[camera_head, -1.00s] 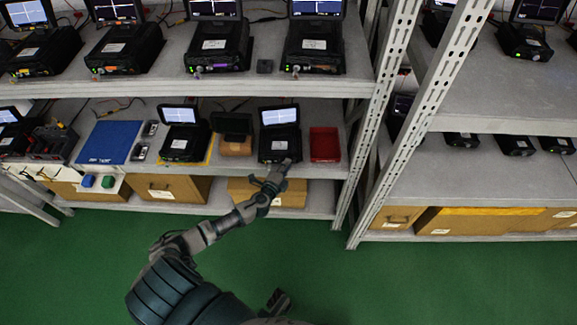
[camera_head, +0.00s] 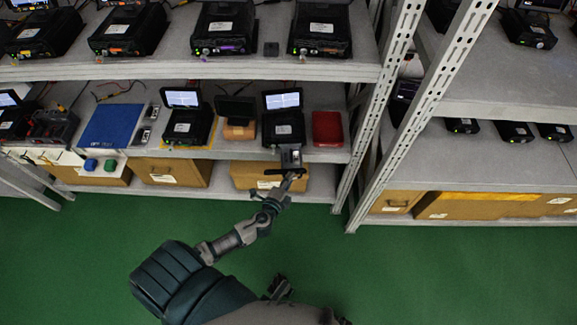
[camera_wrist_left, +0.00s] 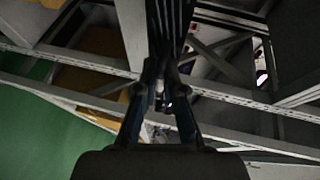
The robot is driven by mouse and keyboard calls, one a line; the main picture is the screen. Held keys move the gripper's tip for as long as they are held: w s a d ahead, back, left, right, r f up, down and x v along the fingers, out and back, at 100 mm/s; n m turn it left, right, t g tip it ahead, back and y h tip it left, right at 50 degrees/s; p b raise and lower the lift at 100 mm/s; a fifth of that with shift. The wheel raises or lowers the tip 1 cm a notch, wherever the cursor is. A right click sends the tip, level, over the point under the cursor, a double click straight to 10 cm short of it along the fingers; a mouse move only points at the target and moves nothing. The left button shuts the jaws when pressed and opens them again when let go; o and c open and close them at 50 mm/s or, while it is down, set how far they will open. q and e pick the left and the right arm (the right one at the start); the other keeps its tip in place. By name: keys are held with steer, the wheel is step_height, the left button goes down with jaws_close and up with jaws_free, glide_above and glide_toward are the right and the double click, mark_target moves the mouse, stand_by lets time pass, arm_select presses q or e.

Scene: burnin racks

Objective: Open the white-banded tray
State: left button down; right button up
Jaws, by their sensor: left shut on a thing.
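A black unit with a lit screen (camera_head: 283,128) stands on the middle shelf. A narrow grey tray (camera_head: 291,158) sticks out from its front, past the shelf edge, with a dark bar across its end. I cannot make out a white band at this size. My left gripper (camera_head: 286,178) is at the tray's front end, shut on it. In the left wrist view the left gripper (camera_wrist_left: 161,80) has its fingers close together at a dark ribbed part (camera_wrist_left: 172,25). A dark part of mine at the bottom of the head view may be my right gripper (camera_head: 279,288); its jaws are unclear.
A red bin (camera_head: 327,129) is right of the unit, and an orange-brown box (camera_head: 238,131) left of it. Another screen unit (camera_head: 188,127) and a blue mat (camera_head: 112,127) are further left. Cardboard boxes (camera_head: 172,171) fill the lower shelf. A perforated post (camera_head: 372,110) stands at right. The green floor is clear.

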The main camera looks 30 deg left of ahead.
arm_select(q)
steer(key=shift+s+f, duration=0.1)
steer(key=shift+s, duration=0.4)
steer(key=shift+d, duration=0.1)
steer(key=c, duration=1.3)
jaws_free()
steer(key=shift+d, duration=0.1)
steer(key=shift+o, duration=0.2)
steer(key=v, duration=1.2)
